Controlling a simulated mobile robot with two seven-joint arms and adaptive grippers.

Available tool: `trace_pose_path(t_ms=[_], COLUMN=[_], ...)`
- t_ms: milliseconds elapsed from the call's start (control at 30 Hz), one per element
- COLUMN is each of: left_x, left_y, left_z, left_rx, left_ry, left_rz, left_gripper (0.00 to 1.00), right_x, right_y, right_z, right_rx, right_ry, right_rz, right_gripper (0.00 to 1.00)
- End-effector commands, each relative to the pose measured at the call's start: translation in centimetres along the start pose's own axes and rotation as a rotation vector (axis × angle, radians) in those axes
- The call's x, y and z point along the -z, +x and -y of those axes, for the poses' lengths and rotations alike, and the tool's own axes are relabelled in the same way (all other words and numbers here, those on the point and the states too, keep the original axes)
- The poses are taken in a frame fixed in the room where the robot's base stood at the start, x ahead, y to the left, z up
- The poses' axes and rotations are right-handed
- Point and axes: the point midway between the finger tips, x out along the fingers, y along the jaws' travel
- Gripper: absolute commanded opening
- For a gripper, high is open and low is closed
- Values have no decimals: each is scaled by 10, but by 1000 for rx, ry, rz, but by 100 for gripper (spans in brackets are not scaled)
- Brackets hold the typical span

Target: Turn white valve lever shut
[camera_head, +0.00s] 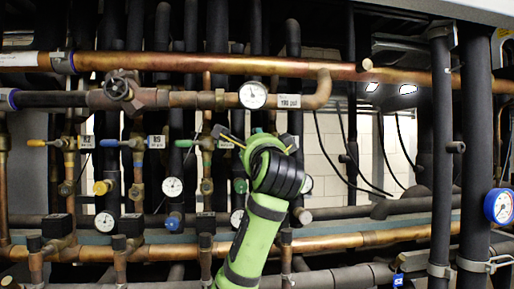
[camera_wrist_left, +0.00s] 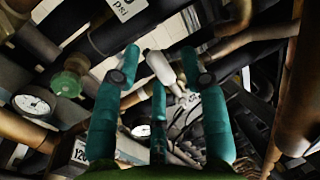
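The white valve lever (camera_wrist_left: 160,68) shows in the left wrist view as a pale, rounded grip between the fingertips of my left gripper (camera_wrist_left: 157,60). The teal fingers stand apart on either side of it, with a third finger below. I cannot tell whether any finger touches it. In the head view my green left arm rises in front of the valve row, and its wrist hides the white lever and most of the gripper. My right gripper is not in view.
A copper pipe (camera_head: 200,64) and a gauge (camera_head: 252,95) are above the wrist. Dark vertical pipes (camera_head: 442,150) stand at right. Black cables hang nearby.

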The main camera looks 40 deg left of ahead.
Motion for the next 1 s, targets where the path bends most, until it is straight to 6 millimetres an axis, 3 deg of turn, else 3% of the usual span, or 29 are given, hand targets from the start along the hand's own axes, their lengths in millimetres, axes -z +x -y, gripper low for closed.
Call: trace_pose_path(t_ms=[400,800,1000], left_x=[3,1,0], left_y=[-8,-87,-113], left_z=[-2,-2,-2], left_rx=[-5,-3,-4], left_ry=[1,0,1], left_rz=[-4,-5,-3], left_gripper=[50,50,50], right_x=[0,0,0], right_y=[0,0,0], right_z=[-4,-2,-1], right_rx=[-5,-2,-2], right_ry=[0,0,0], right_rz=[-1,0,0], right_gripper=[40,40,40])
